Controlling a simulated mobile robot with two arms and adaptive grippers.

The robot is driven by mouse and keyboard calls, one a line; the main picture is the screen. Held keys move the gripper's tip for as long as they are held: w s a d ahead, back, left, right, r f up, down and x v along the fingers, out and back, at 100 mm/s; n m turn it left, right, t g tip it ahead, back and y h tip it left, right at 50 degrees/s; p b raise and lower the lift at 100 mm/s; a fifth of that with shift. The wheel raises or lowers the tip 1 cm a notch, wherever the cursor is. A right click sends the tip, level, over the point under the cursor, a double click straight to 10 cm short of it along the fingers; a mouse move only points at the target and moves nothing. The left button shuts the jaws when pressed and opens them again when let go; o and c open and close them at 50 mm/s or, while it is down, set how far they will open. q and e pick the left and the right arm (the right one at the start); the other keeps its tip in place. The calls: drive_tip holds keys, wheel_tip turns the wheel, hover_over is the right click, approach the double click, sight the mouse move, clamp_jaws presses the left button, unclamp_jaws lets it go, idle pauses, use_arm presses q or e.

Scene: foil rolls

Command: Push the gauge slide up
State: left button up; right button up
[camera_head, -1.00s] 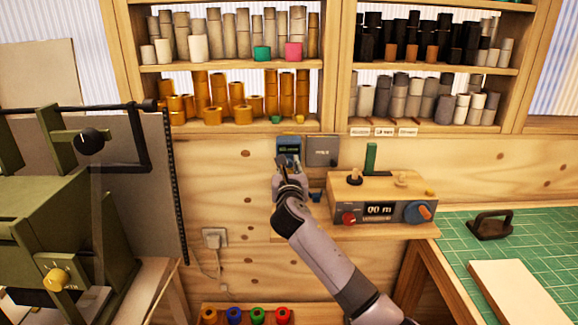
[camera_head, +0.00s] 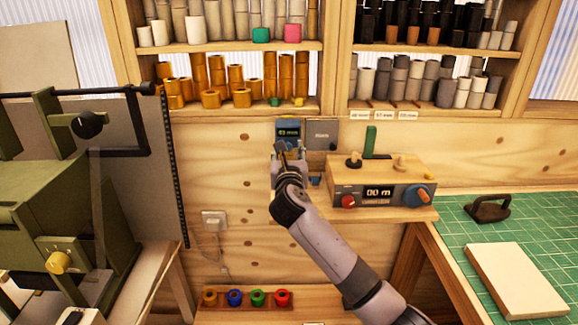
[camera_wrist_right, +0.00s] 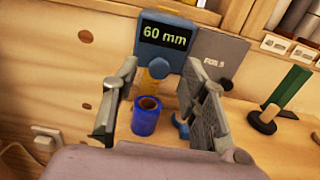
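The gauge (camera_head: 288,131) is a blue box with a lit display, fixed to the wooden back wall. In the right wrist view, the gauge (camera_wrist_right: 162,38) reads 60 mm. An orange-yellow strip (camera_wrist_right: 153,76) shows below the display; I cannot tell if it is the slide. A blue roll (camera_wrist_right: 146,118) stands below it, seen between the fingers, with a blue curved piece (camera_wrist_right: 181,125) to its right. My right gripper (camera_wrist_right: 161,72) is open, its two fingers apart below the gauge. In the head view my right gripper (camera_head: 287,150) hides the gauge's lower part. My left gripper is out of view.
A grey plate (camera_head: 322,135) sits right of the gauge. A wooden control box (camera_head: 378,180) with knobs stands on the ledge to the right. Shelves of rolls (camera_head: 235,85) hang above. A green machine (camera_head: 45,215) fills the left side.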

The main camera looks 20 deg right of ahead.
drive_tip(key=v, duration=1)
